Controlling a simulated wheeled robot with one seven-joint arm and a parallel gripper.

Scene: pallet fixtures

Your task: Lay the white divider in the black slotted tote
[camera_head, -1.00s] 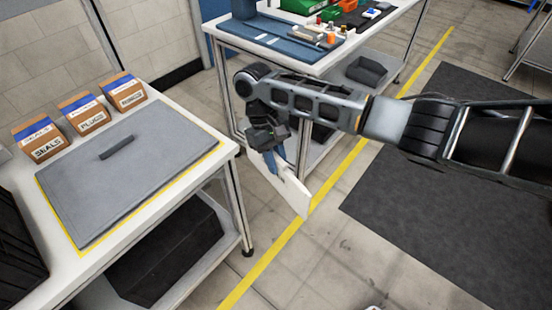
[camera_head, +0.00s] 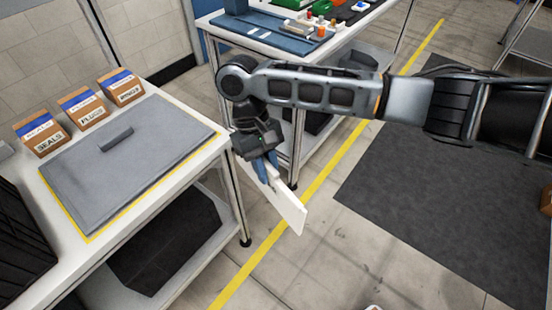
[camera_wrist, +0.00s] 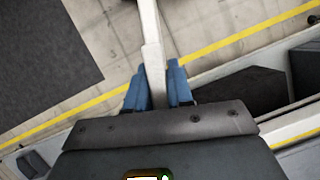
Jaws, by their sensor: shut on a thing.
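The white divider (camera_head: 282,205) is a thin flat panel. My gripper (camera_head: 266,168) is shut on it and holds it in the air over the floor, just right of the near table's corner. The divider slants down to the right. In the wrist view the divider (camera_wrist: 152,50) shows edge-on between the two blue fingers of my gripper (camera_wrist: 155,85). A black slatted container (camera_head: 18,240) at the left edge of the head view is cut off by the frame; it may be the slotted tote, but I cannot see slots in it.
The near table (camera_head: 215,165) holds a grey mat (camera_head: 75,190) with a small dark bar (camera_head: 116,138), and boxes labelled SEALS (camera_head: 42,135), PLUGS (camera_head: 82,106) and RINGS. A second table (camera_head: 262,48) behind holds a blue mat and small parts. The floor at right is open.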

